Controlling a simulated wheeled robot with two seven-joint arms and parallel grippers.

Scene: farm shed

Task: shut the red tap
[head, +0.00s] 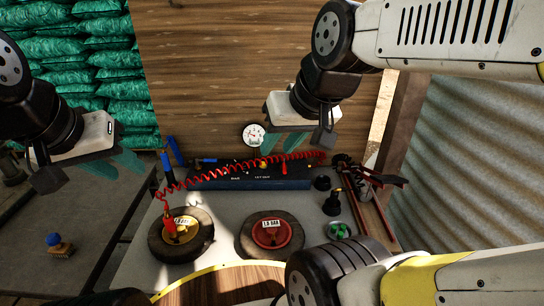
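I cannot clearly pick out a red tap. A small red and yellow fitting (263,163) shows below the round gauge (254,134) on the dark blue board, too small to tell what it is. A red fitting (169,224) ends the coiled red hose (228,170) at the left wheel. My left gripper (112,161) hangs at the left, left of the bench things, open and empty. My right gripper (277,140) hangs in front of the wooden wall, just right of the gauge. Its teal fingers look apart and empty. It seems to touch nothing.
Two wheels lie on the bench: the left with a yellow hub (183,229), the right with a red hub (272,232). Tools (365,180) and a green-filled dish (339,230) lie right. A brush (60,246) lies on the left table. Green sacks (85,50) stand behind.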

